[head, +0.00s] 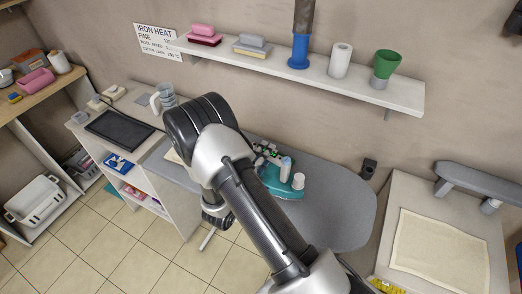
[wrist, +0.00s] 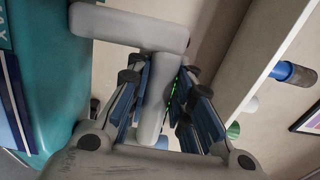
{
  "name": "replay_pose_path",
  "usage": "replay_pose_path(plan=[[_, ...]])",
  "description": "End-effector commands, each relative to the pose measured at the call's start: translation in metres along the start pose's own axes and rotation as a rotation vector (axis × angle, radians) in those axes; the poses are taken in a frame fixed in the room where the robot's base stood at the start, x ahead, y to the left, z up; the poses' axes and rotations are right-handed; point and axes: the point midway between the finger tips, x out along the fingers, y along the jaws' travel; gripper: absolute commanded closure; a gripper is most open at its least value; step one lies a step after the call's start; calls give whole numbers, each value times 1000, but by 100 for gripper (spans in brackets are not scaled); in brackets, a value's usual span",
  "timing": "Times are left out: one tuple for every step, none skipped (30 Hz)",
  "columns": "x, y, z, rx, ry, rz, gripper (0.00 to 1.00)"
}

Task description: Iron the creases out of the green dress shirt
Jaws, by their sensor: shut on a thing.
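My gripper (head: 268,153) is partly hidden behind my arm over the grey ironing board (head: 340,205). In the wrist view, my gripper (wrist: 160,78) is shut with its fingers on both sides of a grey handle (wrist: 153,105). A teal iron (head: 287,188) with pale parts is at the gripper on the board; whether it touches the surface is unclear. A large teal surface (wrist: 50,65) with blue and white stripes fills the left of the wrist view. I cannot make out a green dress shirt; my arm covers part of the board.
A wall shelf (head: 385,94) above the board holds pink and grey blocks, a blue-based post, a white roll and a green cup (head: 387,63). A bench with a cream cloth (head: 438,250) stands right. A dark tray (head: 120,128) lies on the left counter. The right board end is clear.

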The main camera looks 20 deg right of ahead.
Motion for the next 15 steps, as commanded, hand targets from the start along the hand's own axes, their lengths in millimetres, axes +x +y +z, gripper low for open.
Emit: replay_pose_path(plan=[[0,3,-3,-5,5,6,100],[0,3,-3,-5,5,6,100],[0,3,-3,-5,5,6,100],[0,3,-3,-5,5,6,100],[0,3,-3,-5,6,6,100],[0,3,-3,-6,6,6,100],[0,3,-3,-6,6,6,100],[0,3,-3,-6,6,6,100],[0,2,-3,-6,6,7,100],[0,1,-3,-7,6,7,100],[0,0,-3,-7,6,6,100],[0,-2,-3,-7,6,6,100],[0,-4,-3,-7,6,6,100],[0,-6,-3,-6,6,6,100],[0,-9,-3,-6,6,6,100]])
